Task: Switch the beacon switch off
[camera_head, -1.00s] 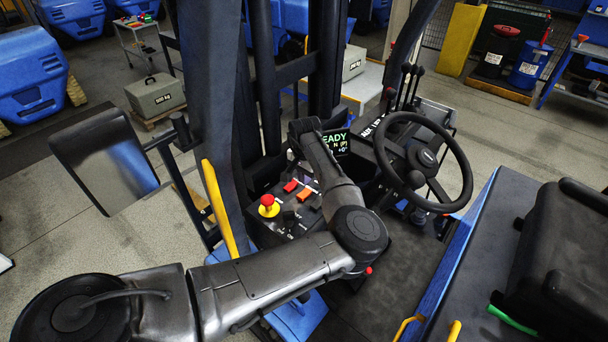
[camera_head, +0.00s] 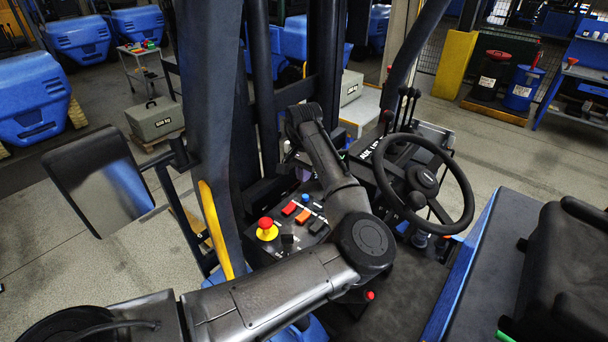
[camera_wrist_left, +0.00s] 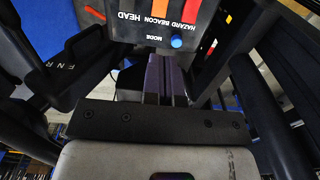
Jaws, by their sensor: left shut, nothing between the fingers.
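The switch panel (camera_head: 291,224) carries a red rocker (camera_head: 289,208), an orange rocker (camera_head: 302,216), black rockers and a blue knob (camera_head: 305,197). In the left wrist view the panel shows the words HEAD, BEACON, HAZARD and MODE. An orange rocker (camera_wrist_left: 191,10) is cut by the top edge there. Contact is not visible. My right gripper is out of view.
A red stop button on a yellow base (camera_head: 266,228) stands beside the rockers. The steering wheel (camera_head: 424,185) and levers are to the right. A dark mast post (camera_head: 215,120) and a yellow handrail (camera_head: 215,230) stand to the left. The seat (camera_head: 570,260) is at far right.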

